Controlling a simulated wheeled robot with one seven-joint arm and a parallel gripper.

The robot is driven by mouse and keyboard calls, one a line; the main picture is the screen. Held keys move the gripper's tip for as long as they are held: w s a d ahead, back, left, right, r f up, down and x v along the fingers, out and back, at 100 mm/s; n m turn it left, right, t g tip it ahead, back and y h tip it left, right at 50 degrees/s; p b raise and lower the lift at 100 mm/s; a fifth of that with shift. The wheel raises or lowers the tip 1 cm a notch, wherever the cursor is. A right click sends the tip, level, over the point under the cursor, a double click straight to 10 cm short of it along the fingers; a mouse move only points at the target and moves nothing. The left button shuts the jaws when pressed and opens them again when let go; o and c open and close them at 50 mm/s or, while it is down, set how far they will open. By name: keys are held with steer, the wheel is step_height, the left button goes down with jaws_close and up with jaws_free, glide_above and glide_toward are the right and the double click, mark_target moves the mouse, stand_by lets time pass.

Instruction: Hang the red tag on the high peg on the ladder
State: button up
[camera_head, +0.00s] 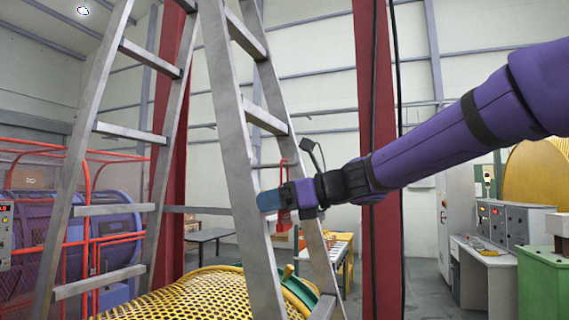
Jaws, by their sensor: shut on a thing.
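The grey metal ladder (236,170) stands large at left and centre as an A-frame with its rungs. My gripper (269,200) reaches in from the right, its blue fingertips at the ladder's middle rail, at about mid height in the picture. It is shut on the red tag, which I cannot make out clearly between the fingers. Thin red shapes show just above and below the gripper, and I cannot tell whether they are the tag or something behind. I cannot make out the high peg on the ladder.
A yellow mesh guard (205,295) lies low behind the ladder. A red post (382,120) stands behind my arm. A red-framed machine (95,230) is at left. Control consoles (505,228) and a green cabinet (543,275) are at right. A table (210,234) stands further back.

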stand_by(0.3)
steer(key=o, duration=1)
steer(key=v, duration=0.9)
stand_by(0.9)
stand_by(0.3)
steer(key=s+d+f+n+h, duration=1.4)
steer(key=s+d+f+n, duration=0.7)
steer(key=s+d, duration=0.4)
steer(key=shift+s+f+n+h, duration=0.25)
steer(key=shift+s+n+h, duration=0.1)
steer(key=shift+n, duration=0.15)
